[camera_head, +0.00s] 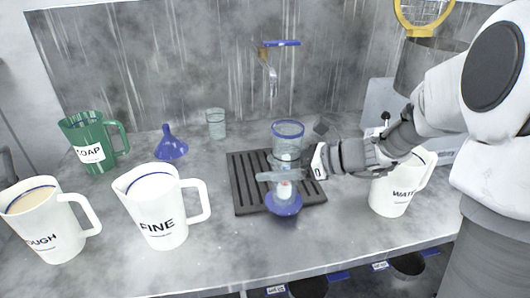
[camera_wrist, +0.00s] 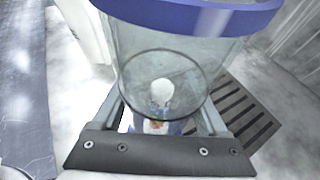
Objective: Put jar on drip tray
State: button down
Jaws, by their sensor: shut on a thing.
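The drip tray (camera_wrist: 240,110) shows below and to the right of the jar there. The jar's bottom looks raised off the tray; the exact gap cannot be told.
White pitchers marked FINE (camera_head: 157,210), ROUGH (camera_head: 45,225) and WATER (camera_head: 390,195) stand on the grey counter (camera_head: 220,255). A green SOAP pitcher (camera_head: 88,143), a blue funnel (camera_head: 171,145) and a glass beaker (camera_head: 216,124) stand farther back. A tap (camera_head: 270,68) juts from the wall.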

jog(key=w+a+f+b, duration=0.1)
jog(key=w+a, duration=0.1)
jog(key=w, duration=1.1)
jog(key=shift+a+f, duration=0.2)
jog(key=shift+a, duration=0.1)
jog(key=shift+f+b, duration=0.2)
jog(key=shift+b, duration=0.1)
grip_release()
jog(key=shift+r, duration=0.15)
